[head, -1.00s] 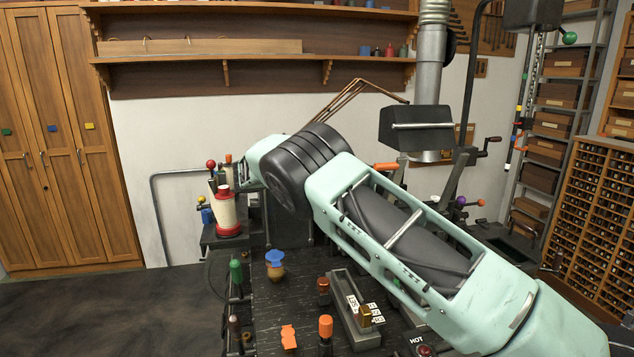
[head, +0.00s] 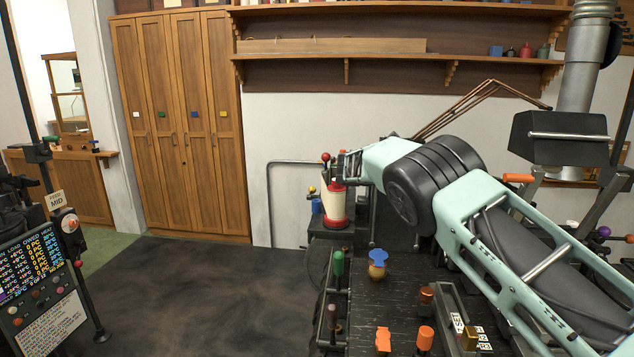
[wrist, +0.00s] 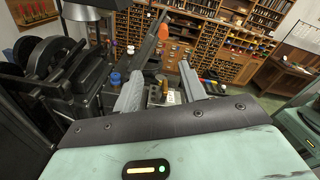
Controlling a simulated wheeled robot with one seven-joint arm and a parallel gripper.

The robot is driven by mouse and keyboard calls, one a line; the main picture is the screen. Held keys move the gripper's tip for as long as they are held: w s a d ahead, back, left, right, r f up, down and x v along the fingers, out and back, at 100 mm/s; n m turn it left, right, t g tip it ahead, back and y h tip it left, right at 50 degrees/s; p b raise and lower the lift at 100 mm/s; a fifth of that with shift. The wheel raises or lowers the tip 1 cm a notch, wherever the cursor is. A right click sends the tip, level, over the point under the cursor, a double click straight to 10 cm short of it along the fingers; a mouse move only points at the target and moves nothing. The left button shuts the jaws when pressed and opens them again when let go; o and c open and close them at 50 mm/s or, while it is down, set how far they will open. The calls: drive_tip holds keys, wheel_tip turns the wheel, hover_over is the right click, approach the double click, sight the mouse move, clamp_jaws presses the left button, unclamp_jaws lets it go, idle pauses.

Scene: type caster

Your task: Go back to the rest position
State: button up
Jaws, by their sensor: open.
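My gripper (wrist: 160,76) shows in the wrist view with its two grey fingers spread apart. Nothing is held between them. Beyond the fingers lies the dark bench with small blocks and a tray. In the head view my pale green arm reaches in from the lower right over the bench, and its black joint hides part of the wall. The fingers cannot be made out clearly there.
The dark bench (head: 385,318) carries a blue-topped pot (head: 377,264), orange-topped pegs (head: 425,338) and a small tray of type. A red-and-white canister (head: 335,205) stands behind. A display panel (head: 35,270) stands at left. The floor (head: 200,290) between is clear.

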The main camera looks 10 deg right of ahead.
drive_tip(key=s+a+f+m+t+y+b, duration=0.25)
drive_tip(key=s+a+f+y, duration=0.35)
drive_tip(key=s+a, duration=0.3)
drive_tip(key=s+a+f+m+t+y+b, duration=0.1)
drive_tip(key=s+a+f+m+y, duration=0.2)
drive_tip(key=s+a+f+y, duration=0.5)
drive_tip(key=s+a+f+m+y+b, duration=0.1)
drive_tip(key=s+a+m, duration=0.1)
drive_tip(key=s, duration=1.2)
drive_tip(key=s+a+f+m+y+b, duration=0.1)
drive_tip(key=s+m, duration=0.4)
drive_tip(key=s, duration=0.8)
drive_tip(key=a+y, duration=0.1)
drive_tip(key=a, duration=0.1)
drive_tip(key=shift+s+a+f+t, duration=0.2)
drive_tip(key=shift+s+a+t, duration=0.15)
drive_tip(key=shift+c, duration=0.5)
